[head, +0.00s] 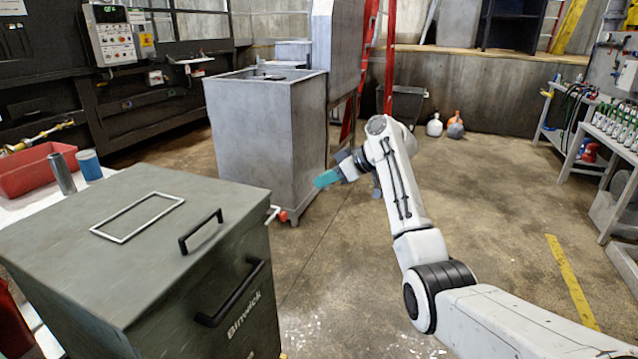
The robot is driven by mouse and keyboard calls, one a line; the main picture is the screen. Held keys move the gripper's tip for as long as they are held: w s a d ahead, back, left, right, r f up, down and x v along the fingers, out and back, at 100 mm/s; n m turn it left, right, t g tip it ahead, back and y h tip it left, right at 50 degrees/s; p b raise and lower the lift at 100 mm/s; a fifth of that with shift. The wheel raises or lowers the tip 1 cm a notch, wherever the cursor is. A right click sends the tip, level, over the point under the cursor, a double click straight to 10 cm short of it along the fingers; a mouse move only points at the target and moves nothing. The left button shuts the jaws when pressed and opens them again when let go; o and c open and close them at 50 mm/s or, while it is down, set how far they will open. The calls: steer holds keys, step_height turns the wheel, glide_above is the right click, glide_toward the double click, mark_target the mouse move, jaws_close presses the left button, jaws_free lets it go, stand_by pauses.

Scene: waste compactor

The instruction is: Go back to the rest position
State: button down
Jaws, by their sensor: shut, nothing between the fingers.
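My gripper (328,179) is at the end of my white arm, near the middle of the view. Its teal fingertips point left and are shut with nothing seen between them. It is in the air, in front of the lower right side of the grey metal cabinet (262,150) in the picture. I cannot tell how far apart they are. The green-grey bin (130,240) with a lid and black handles stands at the lower left, apart from my gripper.
A red-handled lever (281,214) sticks out beside the bin. A red tray (36,168), a steel cylinder (62,174) and a blue cup (89,164) stand at the left. A bench with bottles (612,140) is at the right. The concrete floor (490,190) between is clear.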

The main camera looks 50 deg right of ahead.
stand_by(0.5)
steer(key=s+a+f+m+g+p, duration=0.1)
steer(key=s+a+f+g, duration=0.1)
steer(key=s+a+f, duration=0.45)
steer(key=s+a+f+g+p, duration=0.1)
steer(key=s+a+f, duration=0.2)
steer(key=a+f, duration=0.6)
steer(key=s+a+f+m+g, duration=0.15)
steer(key=s+a+f, duration=0.25)
steer(key=a+f, duration=0.4)
steer(key=s+a+g+h+p, duration=0.1)
steer(key=s+a+g+h, duration=0.1)
steer(key=s, duration=1.1)
steer(key=s+a+f+m+g+h+p, duration=0.1)
steer(key=s+a, duration=0.4)
steer(key=s, duration=0.9)
steer(key=shift+s+f+g+h, duration=0.15)
steer(key=shift+f+g+h, duration=0.15)
steer(key=shift+g+h, duration=0.5)
steer(key=c, duration=1.8)
jaws_free()
steer(key=shift+m, duration=0.25)
steer(key=shift+c, duration=0.2)
